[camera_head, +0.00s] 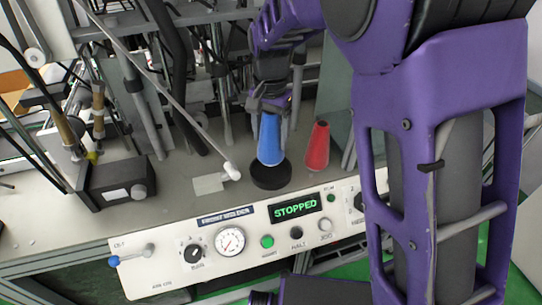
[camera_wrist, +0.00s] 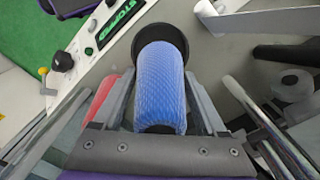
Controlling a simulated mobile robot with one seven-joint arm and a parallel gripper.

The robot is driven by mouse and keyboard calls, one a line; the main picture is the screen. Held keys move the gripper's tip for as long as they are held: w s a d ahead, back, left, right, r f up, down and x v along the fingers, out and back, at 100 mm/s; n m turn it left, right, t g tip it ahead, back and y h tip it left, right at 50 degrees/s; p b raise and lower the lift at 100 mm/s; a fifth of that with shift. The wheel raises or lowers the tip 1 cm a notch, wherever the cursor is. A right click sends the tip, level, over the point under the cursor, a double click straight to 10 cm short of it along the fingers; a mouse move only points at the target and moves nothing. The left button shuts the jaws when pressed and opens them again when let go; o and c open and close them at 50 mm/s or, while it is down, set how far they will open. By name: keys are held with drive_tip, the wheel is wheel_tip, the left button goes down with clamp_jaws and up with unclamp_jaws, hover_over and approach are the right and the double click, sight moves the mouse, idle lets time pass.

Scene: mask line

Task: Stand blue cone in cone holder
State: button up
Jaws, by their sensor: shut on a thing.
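The blue cone (camera_head: 269,140) is upright in the head view, its wide end down at the round black cone holder (camera_head: 271,176). My gripper (camera_head: 269,104) is shut on its narrow upper part from above. In the wrist view the blue cone (camera_wrist: 160,85) lies between the two fingers (camera_wrist: 160,112), its far end overlapping the dark holder (camera_wrist: 165,32). I cannot tell whether the cone's base touches the holder or hangs slightly above it. The holder's middle is hidden behind the cone.
A red cone (camera_head: 317,147) stands just right of the holder. A thin rod with a white tip (camera_head: 232,171) is close at left. The control panel (camera_head: 240,240) with a "STOPPED" display is in front. A black box (camera_head: 124,187) stands further left.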

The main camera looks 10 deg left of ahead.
sight(271, 153)
drive_tip(key=shift+f+b, duration=0.3)
drive_tip(key=shift+f, duration=2.5)
drive_tip(key=o, duration=1.6)
drive_tip(key=shift+f, duration=0.15)
drive_tip(key=shift+c, duration=0.2)
wheel_tip(271, 153, up, 12)
drive_tip(key=shift+r+p, duration=0.15)
drive_tip(key=shift+p, duration=0.6)
